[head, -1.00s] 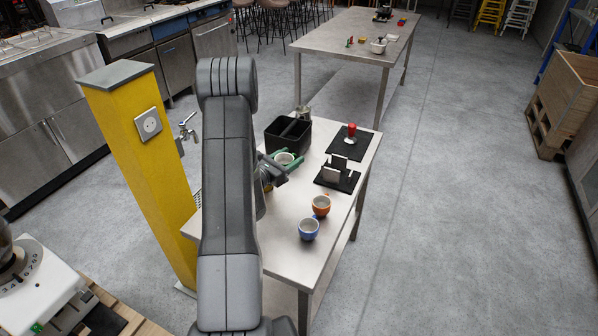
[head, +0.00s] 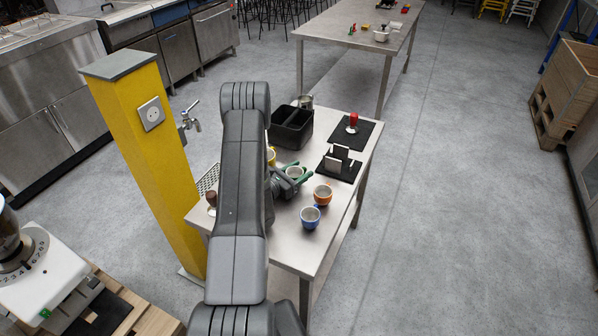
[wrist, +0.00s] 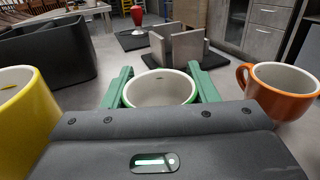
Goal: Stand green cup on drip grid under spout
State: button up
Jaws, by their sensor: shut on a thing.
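The green cup (head: 294,172), white inside, is upright in my gripper (head: 290,178), over the steel table. In the wrist view the green fingers of my gripper (wrist: 161,84) close on both sides of the cup (wrist: 160,92); its base is hidden, and I cannot tell whether it touches the table. The drip grid (head: 208,178) lies at the table's left edge, left of my arm and partly hidden by it. The metal spout (head: 191,117) sticks out from the yellow post, above and behind the grid.
An orange cup (head: 323,194) and a blue cup (head: 310,217) stand right of my gripper. A yellow cup (wrist: 25,120) is close on its left. Behind are a black bin (head: 291,128) and a metal stand (head: 340,160). A brown-topped object (head: 211,197) stands near the grid.

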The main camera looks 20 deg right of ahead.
jog(key=shift+f, duration=0.2)
jog(key=shift+f+b, duration=0.25)
jog(key=shift+b, duration=0.05)
jog(key=o, duration=1.2)
jog(key=shift+r, duration=0.1)
jog(key=shift+c, duration=0.2)
